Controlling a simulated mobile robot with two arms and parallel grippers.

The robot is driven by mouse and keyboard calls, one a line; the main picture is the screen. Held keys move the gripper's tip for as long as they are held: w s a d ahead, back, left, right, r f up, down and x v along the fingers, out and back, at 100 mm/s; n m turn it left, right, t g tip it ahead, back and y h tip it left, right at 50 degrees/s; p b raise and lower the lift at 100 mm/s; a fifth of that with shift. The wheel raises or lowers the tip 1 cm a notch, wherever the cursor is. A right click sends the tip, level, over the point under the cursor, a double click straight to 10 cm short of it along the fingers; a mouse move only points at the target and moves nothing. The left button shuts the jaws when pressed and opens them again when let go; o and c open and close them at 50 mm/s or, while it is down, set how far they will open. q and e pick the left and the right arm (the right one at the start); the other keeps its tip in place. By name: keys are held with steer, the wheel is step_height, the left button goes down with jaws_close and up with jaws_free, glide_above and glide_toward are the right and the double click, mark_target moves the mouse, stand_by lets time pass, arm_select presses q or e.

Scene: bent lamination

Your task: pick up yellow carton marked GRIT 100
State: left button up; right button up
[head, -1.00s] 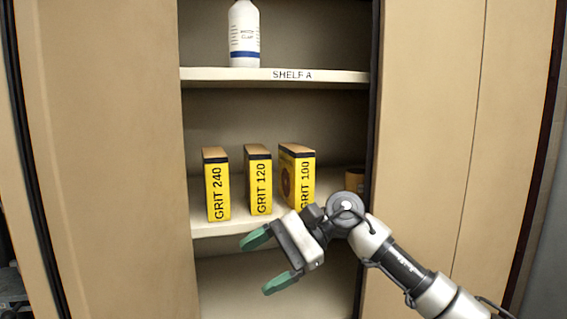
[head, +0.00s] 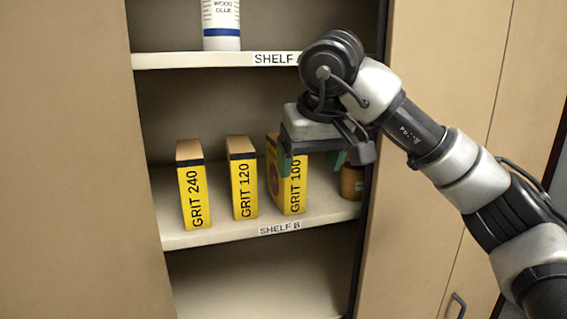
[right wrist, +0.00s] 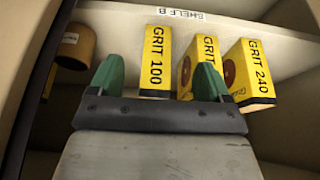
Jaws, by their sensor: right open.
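The yellow carton marked GRIT 100 (head: 292,190) stands upright on shelf B, rightmost of three yellow cartons. My right gripper (head: 311,160) is open in front of the upper part of this carton and hides some of it in the head view. In the right wrist view the GRIT 100 carton (right wrist: 156,62) shows between the two green fingertips (right wrist: 159,78), nearer the left one. I see no grip on it, and cannot tell whether a finger touches it. My left gripper is not in view.
Cartons GRIT 120 (head: 243,190) and GRIT 240 (head: 194,195) stand to the left on shelf B (head: 220,234). A brown jar (head: 351,183) stands to the right, near the cabinet's side. Shelf A (head: 180,60) above holds a white glue bottle (head: 221,22).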

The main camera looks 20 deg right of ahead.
mark_target(296, 159)
steer(key=shift+w, duration=0.9)
steer(key=shift+w+d+p, duration=0.1)
steer(key=shift+w+p, duration=0.2)
steer(key=shift+p, duration=0.1)
steer(key=shift+w+r+p, duration=0.15)
steer(key=shift+w+p, duration=0.3)
steer(key=shift+w, duration=0.15)
steer(key=shift+w+r+p, duration=0.15)
steer(key=shift+w+p, duration=0.3)
steer(key=shift+w, duration=0.1)
steer(key=f, duration=0.1)
steer(key=w+f+p, duration=0.2)
steer(key=shift+a, duration=0.25)
steer(key=shift+w+f, duration=0.1)
steer(key=shift+f, duration=0.05)
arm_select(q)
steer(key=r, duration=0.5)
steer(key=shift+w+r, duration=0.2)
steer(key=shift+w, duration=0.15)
arm_select(e)
steer(key=shift+d+f, duration=0.1)
steer(key=shift+d, duration=0.05)
steer(key=shift+c, duration=0.3)
steer(key=c, duration=1.1)
